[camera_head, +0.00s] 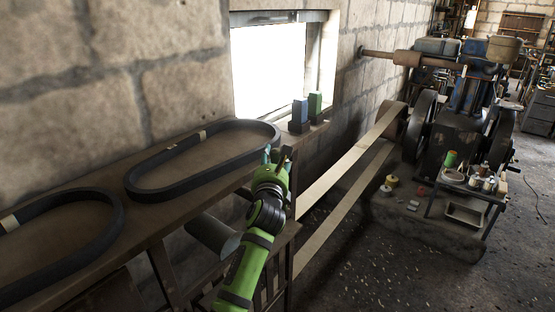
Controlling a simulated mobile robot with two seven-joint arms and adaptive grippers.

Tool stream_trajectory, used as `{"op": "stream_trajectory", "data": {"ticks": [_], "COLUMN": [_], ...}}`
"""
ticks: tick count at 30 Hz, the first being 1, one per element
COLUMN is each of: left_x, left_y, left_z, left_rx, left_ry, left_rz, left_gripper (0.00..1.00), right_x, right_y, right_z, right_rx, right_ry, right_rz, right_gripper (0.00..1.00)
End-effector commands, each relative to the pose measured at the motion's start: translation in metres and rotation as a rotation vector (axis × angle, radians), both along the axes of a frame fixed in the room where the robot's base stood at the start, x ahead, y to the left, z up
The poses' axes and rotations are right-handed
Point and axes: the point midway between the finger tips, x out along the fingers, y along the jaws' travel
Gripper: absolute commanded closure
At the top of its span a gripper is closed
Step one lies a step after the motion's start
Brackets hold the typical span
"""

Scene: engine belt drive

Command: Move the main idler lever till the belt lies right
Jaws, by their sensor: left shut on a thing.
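My left gripper (276,157) is at the right end of the wooden bench, beside the near part of the belt. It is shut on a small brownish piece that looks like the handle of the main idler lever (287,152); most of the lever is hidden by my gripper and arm. The long tan flat belt (345,162) runs in two strands from the engine's wheel (391,118) down to the lower left. Its near end is hidden behind the bench and my arm, so how it lies there cannot be told. My right gripper is not in view.
Two black spare belts lie on the bench (190,197), one in the middle (200,172) and one at the left (105,235). The engine (460,130) and a tool stand (465,190) are at the right.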

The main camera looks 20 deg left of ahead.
Motion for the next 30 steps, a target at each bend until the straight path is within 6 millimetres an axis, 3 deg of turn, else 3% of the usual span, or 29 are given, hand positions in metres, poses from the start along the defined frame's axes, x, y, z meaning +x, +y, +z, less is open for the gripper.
{"op": "stream_trajectory", "data": {"ticks": [3,6,18,19,20,30], "left_x": [-0.017,-0.025,-0.03,-0.03,-0.03,-0.03], "left_y": [0.006,0.009,0.01,0.01,0.01,0.01], "left_z": [-0.012,-0.013,-0.01,-0.01,-0.01,-0.009], "left_rx": [-0.032,-0.05,-0.065,-0.066,-0.065,-0.059], "left_ry": [-0.081,-0.123,-0.145,-0.145,-0.144,-0.146], "left_rz": [-0.002,-0.003,-0.005,-0.004,-0.004,-0.005], "left_gripper": [1.0,1.0,1.0,0.44,0.32,0.31], "right_x": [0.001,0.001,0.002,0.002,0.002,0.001], "right_y": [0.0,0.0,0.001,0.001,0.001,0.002], "right_z": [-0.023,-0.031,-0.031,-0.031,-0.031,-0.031], "right_rx": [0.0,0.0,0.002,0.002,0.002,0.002], "right_ry": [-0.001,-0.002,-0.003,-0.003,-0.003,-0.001], "right_rz": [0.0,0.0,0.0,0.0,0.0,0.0], "right_gripper": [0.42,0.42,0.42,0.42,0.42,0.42]}}
